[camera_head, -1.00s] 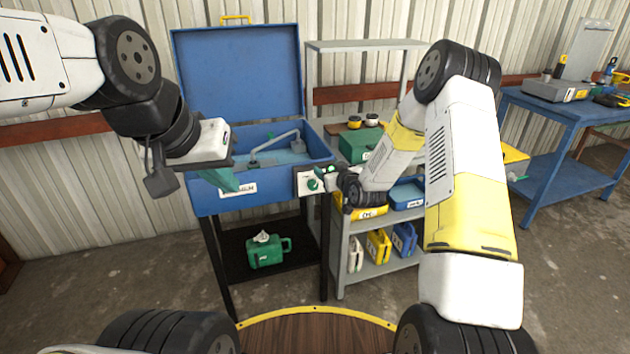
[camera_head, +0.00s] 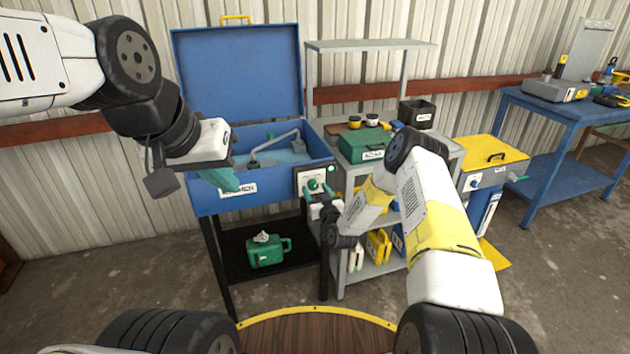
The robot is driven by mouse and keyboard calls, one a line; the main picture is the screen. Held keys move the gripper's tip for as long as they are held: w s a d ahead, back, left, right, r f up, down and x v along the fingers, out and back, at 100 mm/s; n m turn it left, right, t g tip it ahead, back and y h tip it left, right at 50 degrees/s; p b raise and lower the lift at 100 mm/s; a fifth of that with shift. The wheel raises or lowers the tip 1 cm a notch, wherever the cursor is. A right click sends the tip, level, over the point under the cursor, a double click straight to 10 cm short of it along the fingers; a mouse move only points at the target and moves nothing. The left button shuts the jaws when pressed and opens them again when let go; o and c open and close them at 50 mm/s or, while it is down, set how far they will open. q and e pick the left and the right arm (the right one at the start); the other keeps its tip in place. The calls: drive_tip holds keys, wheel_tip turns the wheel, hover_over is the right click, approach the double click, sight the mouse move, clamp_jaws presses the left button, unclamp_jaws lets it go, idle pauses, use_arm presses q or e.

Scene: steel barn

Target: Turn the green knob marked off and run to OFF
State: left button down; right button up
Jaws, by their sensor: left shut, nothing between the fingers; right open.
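The green knob (camera_head: 313,185) sits on a white plate on the control box at the right front of the blue parts washer (camera_head: 215,201). Its markings are too small to read. A small green light (camera_head: 331,168) shows above it on the box. My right gripper (camera_head: 318,192) is open, its fingertips close at the knob from the front and below. I cannot tell whether they touch it. My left gripper (camera_head: 229,181) is shut and empty, in front of the washer's basin, left of the knob.
The washer's blue lid (camera_head: 238,75) stands open. A grey shelf cart (camera_head: 345,167) with a green case (camera_head: 364,146) and several jugs stands close on the right. A yellow-topped cabinet (camera_head: 490,155) and a blue bench (camera_head: 556,115) are further right. A green jug (camera_head: 266,250) sits on the washer's lower shelf.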

drive_tip(key=shift+w+a, duration=0.15)
drive_tip(key=shift+w, duration=0.4)
drive_tip(key=shift+c, duration=0.4)
clamp_jaws()
